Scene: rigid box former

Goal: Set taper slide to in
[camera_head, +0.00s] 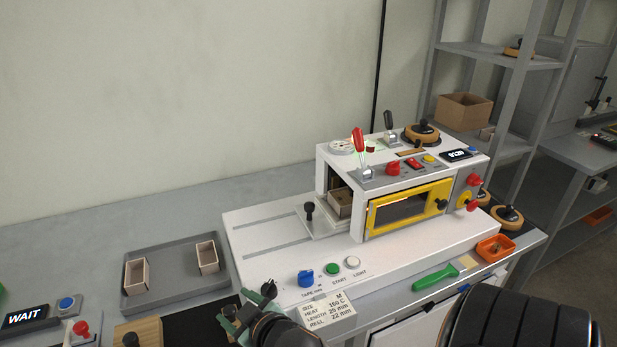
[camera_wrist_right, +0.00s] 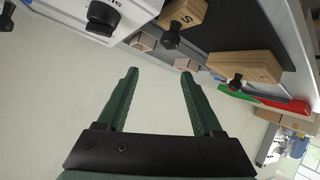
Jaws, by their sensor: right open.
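The white box-forming machine (camera_head: 345,185) stands on the bench. A light plate with an upright black knob (camera_head: 309,210) sits at its left opening, beside two grooves in the white base; I take this to be the slide but cannot read a label on it. A cardboard box (camera_head: 340,203) sits inside the opening. My right gripper (camera_head: 248,310) is near the front edge, left of the blue knob and apart from the slide. In the right wrist view its green fingers (camera_wrist_right: 158,76) are open and empty. My left gripper is not in view.
A grey tray (camera_head: 178,295) with two small boxes lies left of the machine. A blue knob (camera_head: 306,278), green button (camera_head: 333,269) and white button (camera_head: 353,262) line the front. Wooden blocks with black knobs (camera_wrist_right: 245,65) show in the wrist view. A green tool (camera_head: 436,278) lies right.

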